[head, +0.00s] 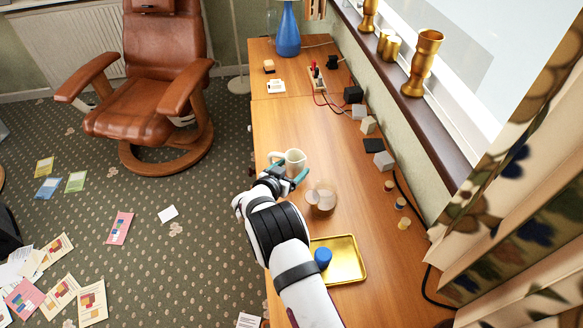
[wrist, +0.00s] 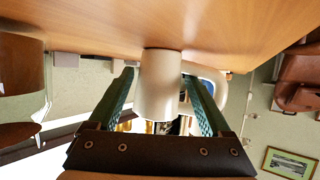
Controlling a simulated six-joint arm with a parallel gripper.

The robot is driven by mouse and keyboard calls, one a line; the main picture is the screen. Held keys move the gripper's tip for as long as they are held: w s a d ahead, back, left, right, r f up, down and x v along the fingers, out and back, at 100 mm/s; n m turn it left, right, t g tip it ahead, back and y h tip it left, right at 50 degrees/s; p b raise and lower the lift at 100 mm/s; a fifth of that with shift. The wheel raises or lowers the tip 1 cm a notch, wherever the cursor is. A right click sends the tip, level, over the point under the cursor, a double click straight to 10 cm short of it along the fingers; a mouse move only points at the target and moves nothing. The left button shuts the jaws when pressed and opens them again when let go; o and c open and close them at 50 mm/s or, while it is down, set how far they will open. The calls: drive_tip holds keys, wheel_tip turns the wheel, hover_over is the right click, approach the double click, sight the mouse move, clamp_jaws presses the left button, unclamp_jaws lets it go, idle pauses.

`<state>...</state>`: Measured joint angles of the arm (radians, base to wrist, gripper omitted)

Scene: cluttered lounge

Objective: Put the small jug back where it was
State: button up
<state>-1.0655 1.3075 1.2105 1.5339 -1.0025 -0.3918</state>
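The small cream-white jug (head: 295,160) stands upright on the wooden desk (head: 290,120). In the wrist view, which is upside down, the jug (wrist: 158,90) is between the two teal fingers, with its base at the desk surface and its handle towards the right finger. My gripper (head: 288,172) reaches the jug from the near side, its fingers on either side of the body. The fingers look open, with a gap on the left side; whether the right finger touches is unclear. Part of the jug is hidden by my gripper in the head view.
Small blocks (head: 383,161) and stoppers (head: 402,203) line the wall side. The desk beyond the jug is mostly clear.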

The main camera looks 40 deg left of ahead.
drive_tip(key=shift+o, duration=0.4)
drive_tip(key=shift+r, duration=0.2)
drive_tip(key=v, duration=1.2)
drive_tip(key=w+d+r+m+g+y, duration=0.2)
drive_tip(key=w+d+r+g+y, duration=0.3)
drive_tip(key=d+r, duration=0.8)
drive_tip(key=s+d+r+m+g+h, duration=0.1)
drive_tip(key=s+d+r+g, duration=0.1)
drive_tip(key=s+d, duration=0.45)
drive_tip(key=s+d+r+m+g+h, duration=0.1)
drive_tip(key=s+d+r+g+h, duration=0.2)
drive_tip(key=d, duration=0.7)
drive_tip(key=s+d+f+m+g, duration=0.1)
drive_tip(key=s+d, duration=0.4)
drive_tip(key=s, duration=0.2)
drive_tip(key=s+d+f+m+g+h, duration=0.1)
drive_tip(key=s+d+m+g, duration=0.1)
drive_tip(key=s+d, duration=0.4)
drive_tip(key=s, duration=0.2)
drive_tip(key=shift+s+f+m, duration=0.15)
drive_tip(key=shift+s+m, duration=0.15)
drive_tip(key=shift+s, duration=0.05)
